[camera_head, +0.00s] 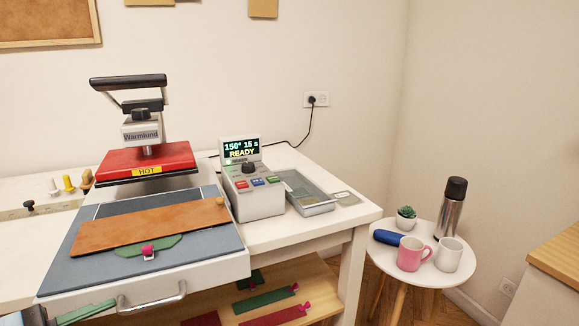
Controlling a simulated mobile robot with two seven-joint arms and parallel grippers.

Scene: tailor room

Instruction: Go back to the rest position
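A small dark grey part with a blue patch beside it (34,316) shows at the bottom left corner. It looks like the edge of my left gripper, mostly cut off, so its opening is hidden. A green strip (85,312) lies just right of it, in front of the press drawer; I cannot tell whether the gripper touches it. My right gripper is not in view. The heat press (146,160) has its red head raised.
The control box (254,190) reads "150° 15 s READY". A metal tray (308,193) is beside it on the white table (330,221). Coloured strips (265,300) lie on the lower shelf. A round side table (421,272) holds mugs, a flask and a plant.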

